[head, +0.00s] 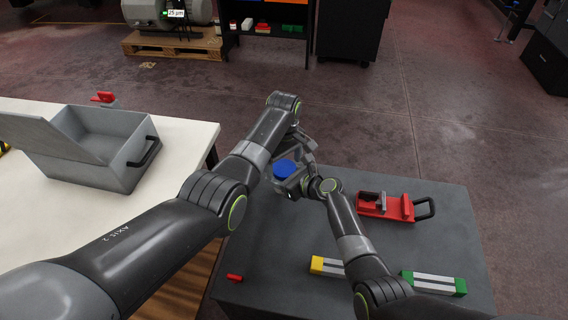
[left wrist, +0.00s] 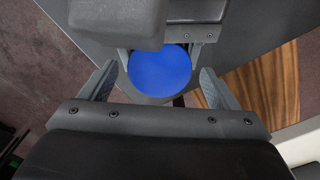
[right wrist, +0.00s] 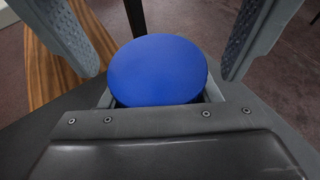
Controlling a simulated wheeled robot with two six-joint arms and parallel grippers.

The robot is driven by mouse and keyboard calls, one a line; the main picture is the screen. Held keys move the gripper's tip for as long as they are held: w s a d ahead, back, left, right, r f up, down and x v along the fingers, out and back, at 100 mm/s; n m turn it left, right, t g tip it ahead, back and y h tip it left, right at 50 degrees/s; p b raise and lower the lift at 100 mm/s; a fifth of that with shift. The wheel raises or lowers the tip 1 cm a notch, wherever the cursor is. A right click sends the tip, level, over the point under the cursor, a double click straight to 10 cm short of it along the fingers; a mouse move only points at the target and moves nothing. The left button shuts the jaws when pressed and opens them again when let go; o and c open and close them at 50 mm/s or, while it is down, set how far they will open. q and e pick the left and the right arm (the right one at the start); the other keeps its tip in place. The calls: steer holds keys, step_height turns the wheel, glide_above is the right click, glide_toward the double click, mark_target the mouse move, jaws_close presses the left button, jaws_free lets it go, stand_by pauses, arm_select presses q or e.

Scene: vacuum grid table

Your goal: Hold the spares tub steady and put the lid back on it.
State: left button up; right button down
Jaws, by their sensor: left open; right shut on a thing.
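The blue round lid (head: 285,168) lies flat at the far left of the dark grey table, between my two grippers. It also shows in the left wrist view (left wrist: 160,72) and the right wrist view (right wrist: 158,70). The spares tub's body is hidden; the lid appears to sit on top of it. My right gripper (head: 298,185) reaches in from the near right, its fingers partly covered by the lid, and is shut on the tub below it. My left gripper (head: 291,158) is open, with one finger on each side of the lid, apart from it.
On the dark table (head: 285,235) are a red fixture with a black handle (head: 393,206), a yellow-ended bar (head: 327,265), a green-ended bar (head: 435,283) and a small red piece (head: 235,278). An open grey case (head: 110,165) stands on the white table (head: 180,135) at left.

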arm_select(q)
steer(key=shift+r, duration=1.95)
steer(key=shift+c, duration=0.3)
steer(key=shift+r+n, duration=1.6)
steer(key=shift+r, duration=0.15)
steer(key=shift+f, duration=4)
